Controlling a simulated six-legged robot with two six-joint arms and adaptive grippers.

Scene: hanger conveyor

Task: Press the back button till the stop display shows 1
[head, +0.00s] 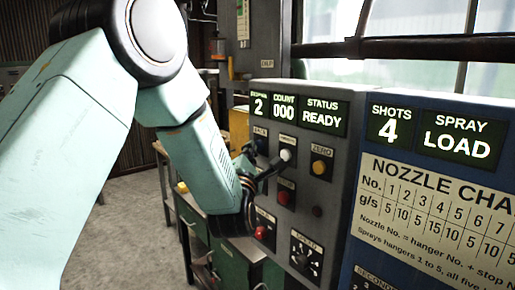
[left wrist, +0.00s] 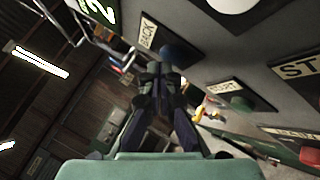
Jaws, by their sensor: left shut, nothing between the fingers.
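The stop display (head: 260,105) is at the top left of the grey panel and reads 2; its label is partly hidden by my arm. It also shows in the left wrist view (left wrist: 103,9). The back button (head: 262,146) is a dark blue knob below it, under a label reading BACK. In the left wrist view the blue button (left wrist: 181,52) is just beyond my fingertips. My left gripper (head: 272,168) is shut and empty, close in front of the panel near that button. I cannot tell whether the fingertips touch it. My right gripper is in neither view.
A white button (head: 286,155), a yellow zero button (head: 319,167) and red buttons sit close by on the panel. COUNT reads 000 and STATUS reads READY. A blue panel (head: 365,215) to the right shows SHOTS 4 and SPRAY LOAD. Green cabinets (head: 230,262) stand below.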

